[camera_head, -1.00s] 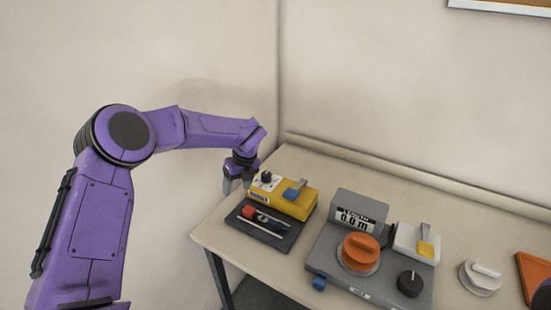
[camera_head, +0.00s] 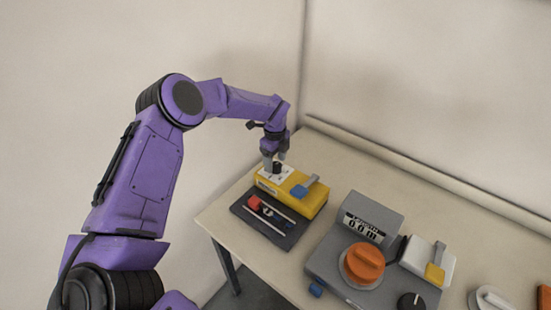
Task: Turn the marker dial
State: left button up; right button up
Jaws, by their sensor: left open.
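A yellow box (camera_head: 311,203) with a blue lever (camera_head: 304,187) stands at the table's far left. A small black dial (camera_head: 277,168) sits on the white panel at its left end; I take this as the marker dial. My left gripper (camera_head: 274,161) points down at this dial, open, with its fingers at or just above it. The fingers partly hide the dial, and I cannot tell whether they touch it. My right gripper is not in view.
A dark tray (camera_head: 282,240) with a red-ended tool lies in front of the yellow box. To the right stands a grey device with a length display (camera_head: 363,226), an orange knob (camera_head: 364,263), and a black knob (camera_head: 411,303). The table's back is clear.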

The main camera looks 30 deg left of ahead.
pick_arm(q)
jog(key=shift+w+f, duration=0.3)
jog(key=shift+f, duration=0.35)
jog(key=shift+w+f, duration=0.3)
jog(key=shift+f, duration=0.3)
jog(key=shift+s+r, duration=0.25)
jog(key=shift+s, duration=0.1)
jog(key=shift+c, duration=0.3)
jog(key=c, duration=1)
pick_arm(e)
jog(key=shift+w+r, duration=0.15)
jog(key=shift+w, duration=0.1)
pick_arm(q)
jog(key=shift+f, duration=0.15)
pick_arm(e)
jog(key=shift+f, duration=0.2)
